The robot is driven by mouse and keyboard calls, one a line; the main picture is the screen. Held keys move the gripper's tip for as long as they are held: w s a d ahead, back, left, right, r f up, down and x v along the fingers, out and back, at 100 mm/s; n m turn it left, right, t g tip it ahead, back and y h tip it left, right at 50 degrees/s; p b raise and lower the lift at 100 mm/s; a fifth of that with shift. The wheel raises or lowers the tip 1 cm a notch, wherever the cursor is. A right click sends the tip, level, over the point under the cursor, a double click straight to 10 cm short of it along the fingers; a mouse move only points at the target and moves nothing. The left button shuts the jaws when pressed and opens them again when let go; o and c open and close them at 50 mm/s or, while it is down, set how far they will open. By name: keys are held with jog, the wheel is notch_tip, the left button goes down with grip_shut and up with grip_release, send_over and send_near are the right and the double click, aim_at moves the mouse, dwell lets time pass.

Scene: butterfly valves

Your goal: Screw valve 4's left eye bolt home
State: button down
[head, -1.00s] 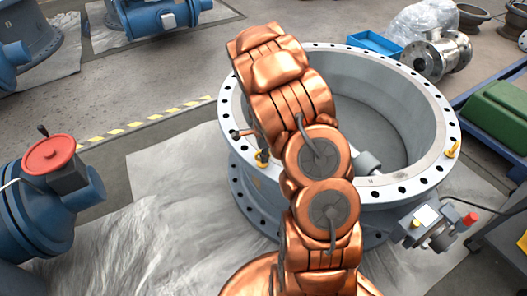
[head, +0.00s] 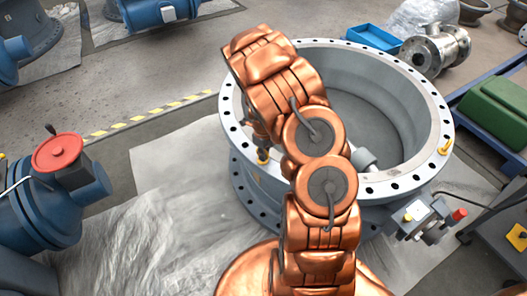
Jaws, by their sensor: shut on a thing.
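Valve 4 (head: 405,176) is the large grey flanged ring standing on the floor sheet at centre right. Its yellow left eye bolt (head: 263,157) stands at the left of the top flange, partly covered from above. My gripper (head: 260,143) is at this eye bolt and shut on it, mostly hidden behind my copper arm. The fingertips and the bolt's thread are hard to make out, so I cannot tell how deep it sits. A second yellow eye bolt (head: 446,146) is on the right side of the flange.
A grey actuator box with a red knob (head: 458,214) juts from the valve's right side. A blue valve with a red handwheel (head: 58,153) stands at left. A blue tray (head: 373,39) and green case (head: 500,108) lie beyond.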

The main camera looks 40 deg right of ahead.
jog(key=shift+m, duration=0.4)
jog(key=c, duration=1.2)
grip_release()
notch_tip(320, 180, up, 11)
jog(key=shift+r, duration=0.5)
